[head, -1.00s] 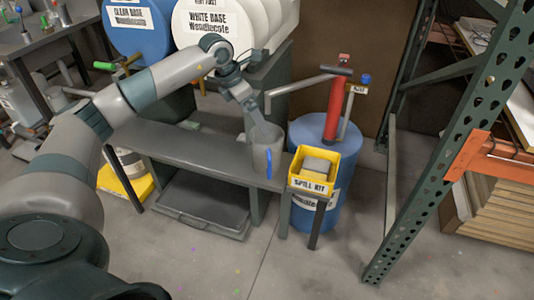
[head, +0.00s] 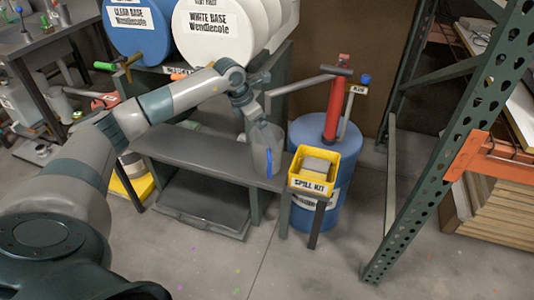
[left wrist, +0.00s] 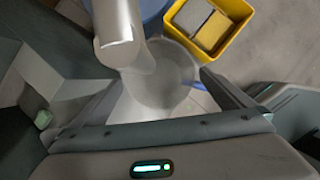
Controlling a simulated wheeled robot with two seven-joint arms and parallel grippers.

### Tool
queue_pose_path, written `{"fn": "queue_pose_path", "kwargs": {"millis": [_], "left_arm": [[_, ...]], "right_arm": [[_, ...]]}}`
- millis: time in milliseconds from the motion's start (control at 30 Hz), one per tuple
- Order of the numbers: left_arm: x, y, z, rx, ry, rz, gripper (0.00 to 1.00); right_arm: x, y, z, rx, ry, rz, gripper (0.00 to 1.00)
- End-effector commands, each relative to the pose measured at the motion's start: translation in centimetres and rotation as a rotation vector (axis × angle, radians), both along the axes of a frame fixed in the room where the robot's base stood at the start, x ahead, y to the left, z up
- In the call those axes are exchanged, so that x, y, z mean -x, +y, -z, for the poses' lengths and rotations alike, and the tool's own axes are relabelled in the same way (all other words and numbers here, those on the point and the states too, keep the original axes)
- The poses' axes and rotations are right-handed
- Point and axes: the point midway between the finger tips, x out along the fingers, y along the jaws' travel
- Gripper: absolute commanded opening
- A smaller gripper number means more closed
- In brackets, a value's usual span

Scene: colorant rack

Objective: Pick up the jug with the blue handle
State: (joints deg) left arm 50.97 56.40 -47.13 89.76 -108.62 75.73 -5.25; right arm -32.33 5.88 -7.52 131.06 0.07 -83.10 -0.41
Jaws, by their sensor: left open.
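The grey translucent jug (head: 263,148) with the blue handle (head: 269,163) stands at the right end of the grey bench. My left gripper (head: 262,128) is at the jug, coming from above and behind it. In the left wrist view the jug's round opening (left wrist: 160,78) lies between the two spread fingers of my left gripper (left wrist: 155,100), which is open. A bit of the blue handle shows in the left wrist view (left wrist: 200,86). I cannot tell whether the fingers touch the jug. My right gripper is not in view.
A silver spout (left wrist: 118,25) from the red pump (head: 335,108) on the blue drum (head: 332,205) reaches over the jug. The yellow spill kit bin (head: 314,170) stands close at right. The bench top (head: 205,150) left of the jug is clear. A green rack post (head: 440,150) stands farther right.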

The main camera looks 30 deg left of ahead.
Motion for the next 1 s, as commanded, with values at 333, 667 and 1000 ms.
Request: {"fn": "queue_pose_path", "kwargs": {"millis": [333, 667, 1000], "left_arm": [[-1.3, -0.7, 3.7, 0.001, 0.002, -0.001, 1.00], [-1.4, -0.7, 3.9, 0.000, 0.001, 0.000, 1.00], [-1.3, -0.7, 3.9, 0.000, 0.001, 0.000, 0.67]], "right_arm": [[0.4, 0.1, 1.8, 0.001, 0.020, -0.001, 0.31], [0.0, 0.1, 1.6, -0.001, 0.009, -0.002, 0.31], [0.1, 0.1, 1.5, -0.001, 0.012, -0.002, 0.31]]}}
